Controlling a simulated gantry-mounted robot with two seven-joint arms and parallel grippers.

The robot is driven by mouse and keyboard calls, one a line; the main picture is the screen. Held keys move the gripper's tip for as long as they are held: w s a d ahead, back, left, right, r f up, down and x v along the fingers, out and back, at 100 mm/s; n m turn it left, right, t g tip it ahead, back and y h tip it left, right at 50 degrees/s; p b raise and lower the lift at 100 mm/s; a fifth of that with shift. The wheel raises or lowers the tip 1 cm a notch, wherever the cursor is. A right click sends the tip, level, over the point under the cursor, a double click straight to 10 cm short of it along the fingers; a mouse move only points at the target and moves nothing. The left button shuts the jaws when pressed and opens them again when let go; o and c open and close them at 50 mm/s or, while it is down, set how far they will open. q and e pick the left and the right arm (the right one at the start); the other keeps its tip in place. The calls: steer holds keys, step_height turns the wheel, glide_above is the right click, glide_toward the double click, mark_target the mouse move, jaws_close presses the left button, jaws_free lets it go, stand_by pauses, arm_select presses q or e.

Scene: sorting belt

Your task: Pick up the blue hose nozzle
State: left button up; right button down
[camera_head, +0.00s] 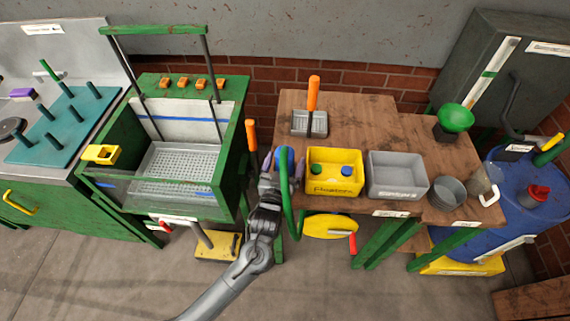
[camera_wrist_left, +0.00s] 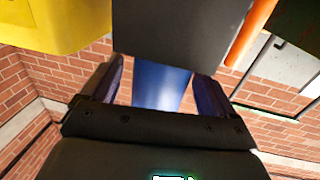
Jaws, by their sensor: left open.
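The blue hose nozzle (camera_head: 284,157) is at the left edge of the wooden table, with a green hose (camera_head: 288,212) hanging down from it. In the left wrist view the blue nozzle (camera_wrist_left: 158,88) shows between the two fingers, partly behind a dark block (camera_wrist_left: 182,35). My left gripper (camera_head: 282,166) is open, with one purple-dark finger on each side of the nozzle. It also shows in the left wrist view (camera_wrist_left: 160,78). A gap is visible beside the nozzle there; contact cannot be told. My right gripper is not in view.
A yellow bin (camera_head: 333,187) stands just right of the nozzle, with a grey bin (camera_head: 397,191) beyond it. A green-framed wash tub (camera_head: 236,150) with an orange handle (camera_head: 251,135) stands close on the left. An orange-handled tool (camera_head: 313,94) stands behind.

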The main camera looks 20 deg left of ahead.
arm_select(q)
steer(key=shift+w+a, duration=0.2)
steer(key=shift+w, duration=0.95)
steer(key=shift+c, duration=0.4)
steer(key=c, duration=1.1)
steer(key=shift+o, duration=0.2)
steer(key=shift+r+p, duration=0.95)
steer(key=shift+r, duration=4.05)
steer(key=o, duration=0.6)
steer(key=c, duration=0.3)
